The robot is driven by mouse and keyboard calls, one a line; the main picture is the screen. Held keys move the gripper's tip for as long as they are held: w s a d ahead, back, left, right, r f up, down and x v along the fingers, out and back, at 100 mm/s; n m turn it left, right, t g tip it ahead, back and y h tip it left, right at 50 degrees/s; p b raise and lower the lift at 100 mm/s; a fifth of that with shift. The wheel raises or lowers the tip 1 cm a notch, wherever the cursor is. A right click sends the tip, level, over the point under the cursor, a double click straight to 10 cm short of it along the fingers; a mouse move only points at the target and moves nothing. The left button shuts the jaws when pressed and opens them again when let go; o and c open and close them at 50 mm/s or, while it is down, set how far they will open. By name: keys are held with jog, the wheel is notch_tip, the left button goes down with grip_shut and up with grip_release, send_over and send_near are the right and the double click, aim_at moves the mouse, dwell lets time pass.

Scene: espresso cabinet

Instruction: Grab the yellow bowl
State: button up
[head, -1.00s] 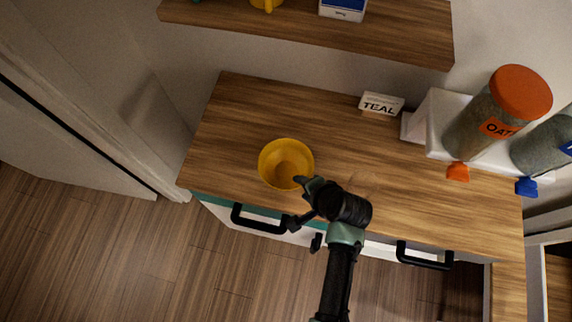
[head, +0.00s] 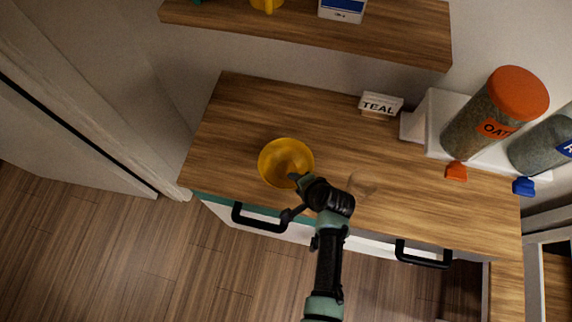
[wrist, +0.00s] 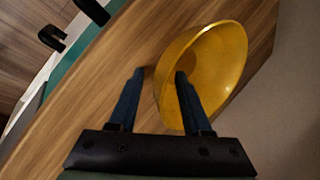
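The yellow bowl (head: 280,158) stands upright on the wooden counter, near its front edge at the left. In the wrist view the bowl (wrist: 220,62) fills the upper right. My gripper (head: 291,196) is at the bowl's front right side in the head view. In the wrist view my gripper (wrist: 159,72) is open, its two dark fingers apart. The right finger overlaps the bowl's inside and the left finger is outside over the wood, with the near rim between them. I cannot tell whether a finger touches the bowl.
A faint clear object (head: 362,186) is right of my gripper. A shelf (head: 300,30) overhangs the back. Black handles (head: 258,222) stick out in front.

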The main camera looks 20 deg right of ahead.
grip_shut()
jog(key=shift+r, duration=0.1)
dwell(1.1)
